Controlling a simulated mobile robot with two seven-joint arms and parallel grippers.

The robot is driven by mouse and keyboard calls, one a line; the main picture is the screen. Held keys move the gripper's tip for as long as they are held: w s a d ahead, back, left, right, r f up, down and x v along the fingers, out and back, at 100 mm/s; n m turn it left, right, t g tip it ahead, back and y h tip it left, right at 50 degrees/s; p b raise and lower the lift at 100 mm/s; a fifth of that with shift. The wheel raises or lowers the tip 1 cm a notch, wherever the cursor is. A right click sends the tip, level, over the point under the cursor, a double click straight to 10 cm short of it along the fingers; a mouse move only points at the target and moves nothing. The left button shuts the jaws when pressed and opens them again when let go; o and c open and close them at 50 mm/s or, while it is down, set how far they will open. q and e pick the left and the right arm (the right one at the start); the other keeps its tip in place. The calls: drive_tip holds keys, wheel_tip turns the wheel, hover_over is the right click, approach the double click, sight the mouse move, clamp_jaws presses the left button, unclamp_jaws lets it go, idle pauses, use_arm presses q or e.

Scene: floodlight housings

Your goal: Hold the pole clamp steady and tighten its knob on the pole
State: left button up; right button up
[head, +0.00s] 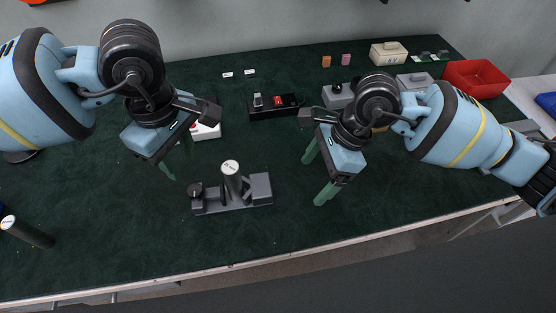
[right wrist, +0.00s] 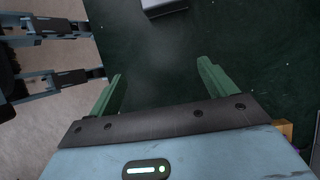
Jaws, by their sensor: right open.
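The pole clamp (head: 258,187) is a dark grey block assembly standing on the green mat near the middle of the head view. A round black knob (head: 197,189) is at its left end. A grey pole (head: 233,180) with a white labelled top stands upright at the clamp's middle. My left gripper (head: 180,163) is above and to the left of the knob, apart from it, with its green fingers spread. My right gripper (head: 313,182) is right of the clamp, apart from it. The right wrist view shows its fingers (right wrist: 160,88) wide apart with nothing between them.
A loose dark pole (head: 28,233) is at the left edge. Behind the clamp are a black device with a red switch (head: 278,106) and a white box (head: 206,131). A red bin (head: 476,79) stands at the back right. The mat in front of the clamp is clear.

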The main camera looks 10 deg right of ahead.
approach(265, 184)
drive_tip(key=x, duration=0.2)
drive_tip(key=shift+t, duration=0.3)
drive_tip(key=shift+s+x, duration=0.2)
drive_tip(key=shift+x, duration=4)
drive_tip(key=shift+c, duration=1.4)
drive_tip(key=c, duration=0.8)
drive_tip(key=shift+c, duration=0.2)
